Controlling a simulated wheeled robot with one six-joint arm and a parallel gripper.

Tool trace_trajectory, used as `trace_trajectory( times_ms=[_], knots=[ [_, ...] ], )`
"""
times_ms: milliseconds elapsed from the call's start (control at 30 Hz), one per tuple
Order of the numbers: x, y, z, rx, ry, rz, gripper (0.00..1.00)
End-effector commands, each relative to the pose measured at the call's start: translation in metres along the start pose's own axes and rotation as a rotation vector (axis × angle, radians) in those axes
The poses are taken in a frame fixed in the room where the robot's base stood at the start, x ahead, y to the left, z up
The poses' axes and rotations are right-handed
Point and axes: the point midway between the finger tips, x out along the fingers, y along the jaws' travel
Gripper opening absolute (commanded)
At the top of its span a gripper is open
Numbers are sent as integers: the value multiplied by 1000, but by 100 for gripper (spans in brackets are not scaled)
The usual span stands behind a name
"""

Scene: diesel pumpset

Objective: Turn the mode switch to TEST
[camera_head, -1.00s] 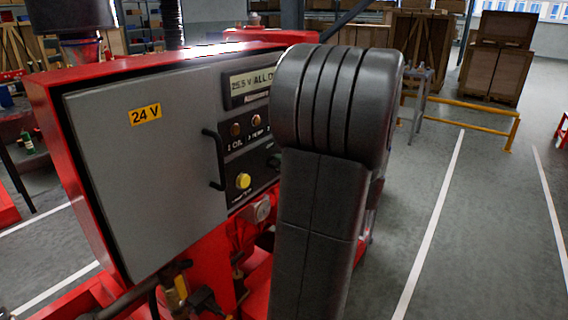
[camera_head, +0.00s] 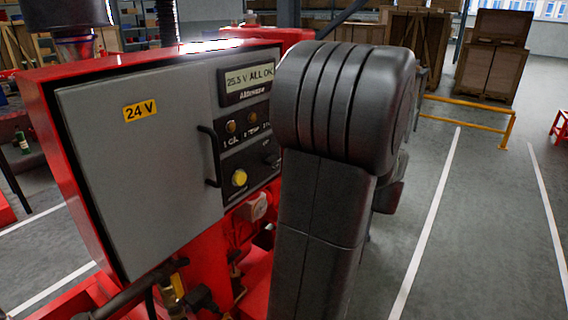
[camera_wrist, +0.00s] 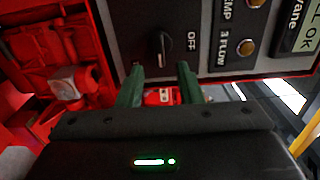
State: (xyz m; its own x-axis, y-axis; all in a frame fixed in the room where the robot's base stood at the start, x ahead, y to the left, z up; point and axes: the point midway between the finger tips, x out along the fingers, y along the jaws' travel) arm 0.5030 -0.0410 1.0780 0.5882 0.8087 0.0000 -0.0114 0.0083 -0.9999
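The mode switch (camera_wrist: 160,46) is a black rotary knob on the dark control panel, with the label OFF beside it in the wrist view. A TEST mark cannot be seen. In the head view a dark knob (camera_head: 271,159) shows at the panel's right, beside my arm. My gripper (camera_wrist: 159,70) has two green fingers, apart and empty, pointing at the panel. In the wrist view the knob lies just beyond the fingertips, roughly between them; I see no contact. In the head view my arm hides the gripper.
The grey cabinet door (camera_head: 140,170) has a black handle (camera_head: 209,156) that stands out. A yellow button (camera_head: 239,178), lamps (camera_head: 231,127) and a lit display (camera_head: 249,79) reading ALL OK are on the panel. Red machinery (camera_wrist: 65,85) lies beside the panel. Open floor lies to the right.

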Motion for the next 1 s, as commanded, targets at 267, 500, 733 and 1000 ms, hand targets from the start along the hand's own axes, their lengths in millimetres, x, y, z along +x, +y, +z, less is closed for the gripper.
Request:
trace_trajectory(
  times_ms=[267, 500, 733, 1000],
  knots=[
    [-55, 1, -1, 1, 5, 0, 33],
    [-84, 1, 0, 2, 2, 0, 33],
    [-92, 0, 0, 2, 0, 0, 33],
    [-92, 0, 0, 2, 0, 0, 33]
  ],
)
